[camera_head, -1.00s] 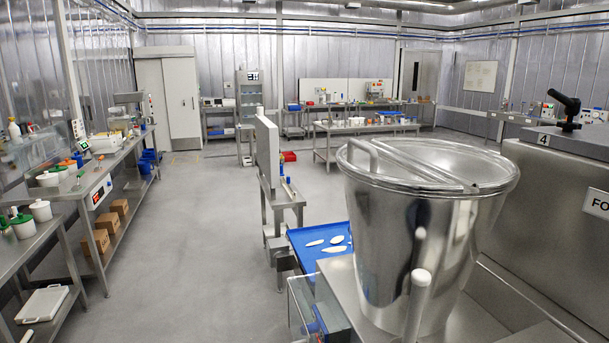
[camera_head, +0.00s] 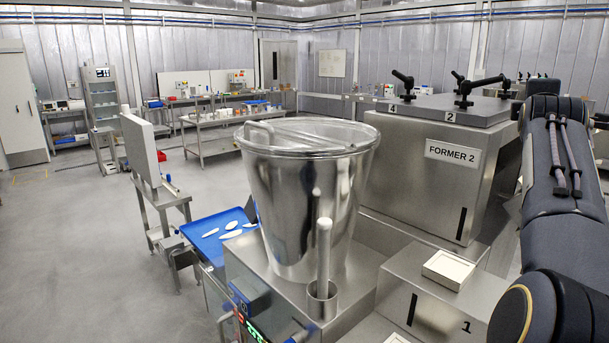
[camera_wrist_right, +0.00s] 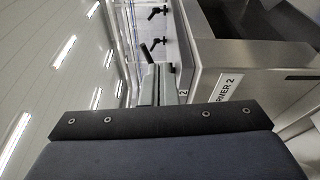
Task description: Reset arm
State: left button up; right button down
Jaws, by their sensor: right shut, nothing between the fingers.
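My right arm (camera_head: 562,200) stands raised along the right edge of the head view, its dark links in front of the machine there. My right gripper (camera_wrist_right: 160,84) shows in the right wrist view beyond a dark bar with several screws. Its fingers are together with nothing between them, and the former machine's lid and wall are behind them. My left arm and gripper are not in view.
A large steel bucket (camera_head: 300,210) with a clear lid stands close in front. Right of it is the FORMER 2 machine (camera_head: 430,190) with black lid handles. A blue tray (camera_head: 205,243) holds white pieces. Open floor (camera_head: 80,240) lies left.

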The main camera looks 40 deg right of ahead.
jog(key=w+a+f+m+t+y+b, duration=0.1)
jog(key=w+a+f+t+y, duration=0.15)
jog(key=w+a+f, duration=0.35)
jog(key=w+a+f+m+t+y, duration=0.1)
jog(key=w+a+f+t+y, duration=0.15)
jog(key=w+f, duration=0.35)
jog(key=w+a+f+m+t+y+b, duration=0.1)
jog(key=w+a+f+y, duration=0.25)
jog(key=a+f, duration=0.45)
jog(key=w+a+f+m+y, duration=0.1)
jog(key=w+a+f+y, duration=0.2)
jog(key=a+f+y, duration=0.5)
jog(key=s+a+f+g+y, duration=0.1)
jog(key=s+a+f, duration=0.2)
jog(key=a+f, duration=0.3)
jog(key=s+a+f+m+g+y+b, duration=0.1)
jog(key=a+f, duration=0.5)
jog(key=a, duration=0.8)
jog(key=s+a+f+g+y, duration=0.2)
jog(key=s+a+f, duration=0.3)
jog(key=a, duration=0.6)
jog(key=shift+s+f+m+g+b, duration=0.2)
jog(key=shift+f+m+g+b, duration=0.25)
jog(key=shift+f, duration=0.3)
jog(key=shift+y, duration=0.25)
